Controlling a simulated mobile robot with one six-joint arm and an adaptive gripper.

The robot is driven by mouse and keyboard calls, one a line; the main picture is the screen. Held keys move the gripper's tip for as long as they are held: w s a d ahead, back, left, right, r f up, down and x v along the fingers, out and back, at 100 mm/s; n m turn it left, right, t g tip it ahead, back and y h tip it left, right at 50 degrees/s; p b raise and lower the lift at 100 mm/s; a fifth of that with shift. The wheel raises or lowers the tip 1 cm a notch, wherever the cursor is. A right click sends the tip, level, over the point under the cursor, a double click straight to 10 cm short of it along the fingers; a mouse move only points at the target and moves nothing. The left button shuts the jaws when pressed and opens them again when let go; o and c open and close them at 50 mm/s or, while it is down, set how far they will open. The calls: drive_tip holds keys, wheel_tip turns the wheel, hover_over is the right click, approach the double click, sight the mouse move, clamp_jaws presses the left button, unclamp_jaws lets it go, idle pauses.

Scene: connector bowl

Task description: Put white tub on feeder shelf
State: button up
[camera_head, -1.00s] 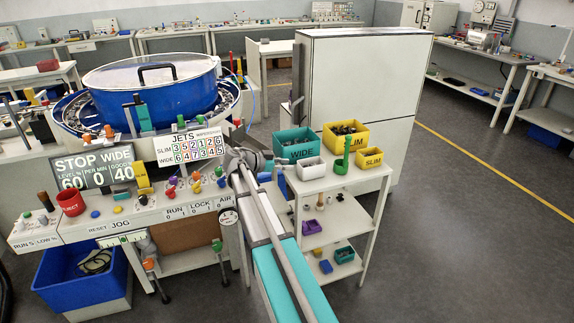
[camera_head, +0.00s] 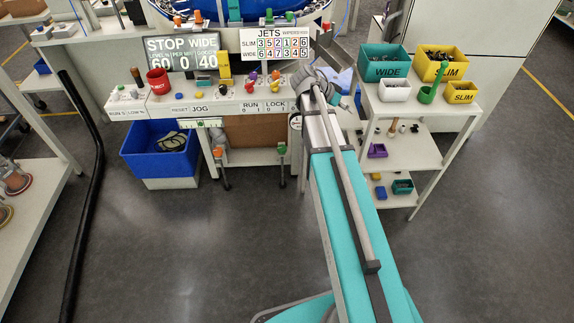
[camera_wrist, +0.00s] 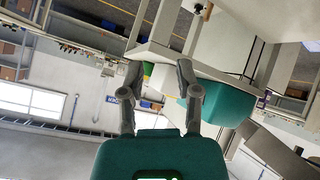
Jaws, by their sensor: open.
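The white tub (camera_head: 394,91) stands on the top of the white rack (camera_head: 432,108), in front of the teal WIDE bin (camera_head: 385,62). In the wrist view, which looks upside down, a pale patch between my fingers appears to be the white tub (camera_wrist: 161,78), with the teal bin (camera_wrist: 225,103) beside it. My gripper (camera_wrist: 158,72) is open, its two fingers apart with nothing held. In the head view it is at the rack's left edge, left of the tub, its fingertips hard to make out. The feeder machine (camera_head: 215,105) stands left; which surface is its shelf is unclear.
The yellow SLIM bin (camera_head: 438,64), small yellow SLIM tub (camera_head: 462,93) and green holder (camera_head: 432,88) crowd the white tub. Lower rack levels hold a purple tub (camera_head: 377,151) and small parts. A red REJECT cup (camera_head: 158,82) and blue crate (camera_head: 160,150) are at the feeder.

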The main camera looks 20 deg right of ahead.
drive_tip(key=s+a+f+n+y, duration=0.2)
drive_tip(key=s+a+n+y, duration=0.1)
drive_tip(key=a, duration=0.5)
drive_tip(key=s+a+f+n+t+y, duration=0.1)
drive_tip(key=s+a+f+n+y, duration=0.1)
drive_tip(key=s+a+n, duration=0.4)
drive_tip(key=s+a+f+n+y, duration=0.2)
drive_tip(key=s+a+n+y, duration=0.2)
drive_tip(key=a, duration=0.6)
drive_tip(key=shift+s+a+f+n+t+y, duration=0.15)
drive_tip(key=shift+a+f+n+t+y, duration=0.2)
drive_tip(key=shift+n, duration=0.35)
drive_tip(key=shift+o, duration=0.3)
drive_tip(key=shift+d, duration=0.1)
